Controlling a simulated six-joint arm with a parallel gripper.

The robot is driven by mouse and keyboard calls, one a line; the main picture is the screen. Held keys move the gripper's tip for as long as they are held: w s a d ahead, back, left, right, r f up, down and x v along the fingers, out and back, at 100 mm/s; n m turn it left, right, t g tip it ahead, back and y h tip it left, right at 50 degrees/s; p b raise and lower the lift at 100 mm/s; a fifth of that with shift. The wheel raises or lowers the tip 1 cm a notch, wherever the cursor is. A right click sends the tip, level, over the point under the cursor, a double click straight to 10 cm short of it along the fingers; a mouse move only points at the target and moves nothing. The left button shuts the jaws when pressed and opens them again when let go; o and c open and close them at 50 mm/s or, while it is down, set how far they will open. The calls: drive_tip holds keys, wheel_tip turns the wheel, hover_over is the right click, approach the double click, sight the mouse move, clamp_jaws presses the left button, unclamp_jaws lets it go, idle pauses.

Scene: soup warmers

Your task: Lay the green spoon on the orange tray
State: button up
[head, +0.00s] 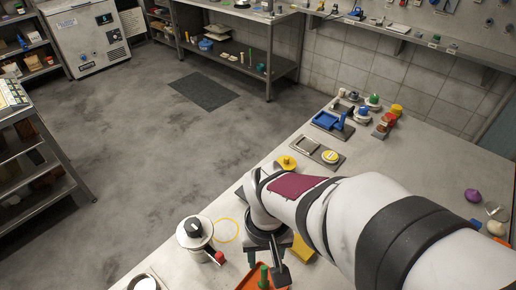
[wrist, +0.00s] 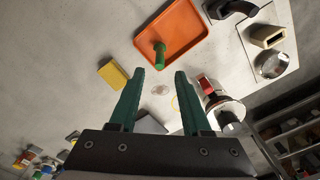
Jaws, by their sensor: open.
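The orange tray (wrist: 184,20) lies flat on the grey counter, and part of it shows at the bottom of the head view (head: 247,281). A green rod-like piece (wrist: 160,58), which appears to be the green spoon, is at the tray; it also shows in the head view (head: 264,276). It looks upright or tilted, and I cannot make out a spoon bowl. My gripper (wrist: 159,75) is open, with its dark green fingers apart and pointing towards the tray. In the head view my gripper (head: 266,264) is beside the green piece. I cannot tell whether a finger touches it.
A yellow block (wrist: 114,75) lies left of the tray in the wrist view. A white pot with a black knob (head: 194,232) stands left of my gripper in the head view, near a yellow ring mark (head: 227,230). Several small items stand along the counter's far end.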

drive_tip(key=s+d+r+m+y, duration=0.1)
drive_tip(key=s+d+r+m, duration=0.2)
drive_tip(key=s+r+m, duration=0.3)
drive_tip(key=s, duration=0.4)
drive_tip(key=shift+s+d+y, duration=0.2)
drive_tip(key=shift+s+y, duration=0.2)
drive_tip(key=shift+o, duration=0.6)
drive_tip(key=shift+w, duration=0.1)
drive_tip(key=o, duration=0.7)
drive_tip(key=w+d+r+n, duration=0.1)
drive_tip(key=w+n, duration=0.1)
drive_tip(key=w, duration=0.2)
drive_tip(key=w+d+r+n, duration=0.1)
drive_tip(key=w+n, duration=0.2)
drive_tip(key=w, duration=0.1)
drive_tip(key=w+d+r+n+h, duration=0.1)
drive_tip(key=w+d+n, duration=0.1)
drive_tip(key=w+n, duration=0.1)
drive_tip(key=shift+w, duration=0.6)
drive_tip(key=w+d+n, duration=0.3)
drive_tip(key=w+n, duration=0.2)
drive_tip(key=w, duration=0.2)
drive_tip(key=shift+n+h, duration=0.4)
drive_tip(key=shift+n, duration=0.3)
drive_tip(key=f, duration=1)
drive_tip(key=shift+w+d+f, duration=0.1)
drive_tip(key=shift+w+d, duration=0.2)
drive_tip(key=shift+d, duration=0.05)
